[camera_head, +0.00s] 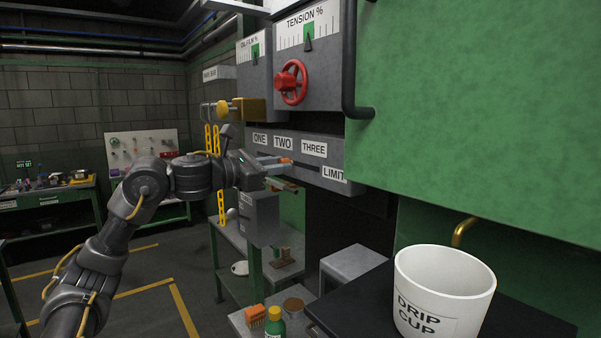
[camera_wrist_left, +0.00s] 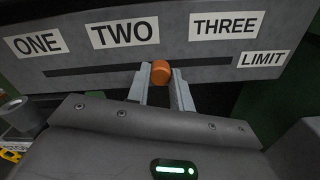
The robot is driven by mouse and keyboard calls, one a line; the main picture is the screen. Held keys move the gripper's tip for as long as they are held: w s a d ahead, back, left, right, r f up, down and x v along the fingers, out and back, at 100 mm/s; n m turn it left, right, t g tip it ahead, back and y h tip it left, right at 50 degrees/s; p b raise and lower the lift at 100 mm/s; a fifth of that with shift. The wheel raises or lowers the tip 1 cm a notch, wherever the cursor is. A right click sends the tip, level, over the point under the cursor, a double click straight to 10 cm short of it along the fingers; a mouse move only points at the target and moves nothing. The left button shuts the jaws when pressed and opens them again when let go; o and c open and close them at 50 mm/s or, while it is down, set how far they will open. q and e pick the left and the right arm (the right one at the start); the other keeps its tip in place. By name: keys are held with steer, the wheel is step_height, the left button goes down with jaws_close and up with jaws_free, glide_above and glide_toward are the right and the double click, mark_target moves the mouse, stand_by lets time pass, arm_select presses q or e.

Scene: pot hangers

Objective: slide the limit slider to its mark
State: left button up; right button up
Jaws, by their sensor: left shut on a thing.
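The limit slider's orange knob (camera_wrist_left: 161,72) sits in a dark horizontal slot on a grey panel (camera_head: 322,151). In the wrist view it is below the gap between the TWO label (camera_wrist_left: 124,32) and the THREE label (camera_wrist_left: 227,25). The LIMIT label (camera_wrist_left: 264,59) is at the slot's right end, and it also shows in the head view (camera_head: 334,174). My left gripper (camera_wrist_left: 161,80) is shut on the knob, one finger on each side. In the head view my left gripper (camera_head: 276,161) reaches the panel from the left. My right gripper is out of view.
A red handwheel (camera_head: 292,82) and gauges are above the panel. A large green cover (camera_head: 480,100) stands to the right. A white drip cup (camera_head: 440,290) is at lower right. A green bottle (camera_head: 274,322) stands low in front.

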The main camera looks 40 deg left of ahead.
arm_select(q)
steer(key=shift+w+a, duration=0.3)
steer(key=shift+a, duration=0.65)
steer(key=shift+w+a, duration=0.25)
steer(key=shift+a, duration=0.65)
steer(key=o, duration=0.8)
steer(key=shift+d, duration=0.1)
steer(key=shift+o, duration=0.2)
steer(key=b+v, duration=0.4)
steer(key=v, duration=0.3)
steer(key=shift+b, duration=0.35)
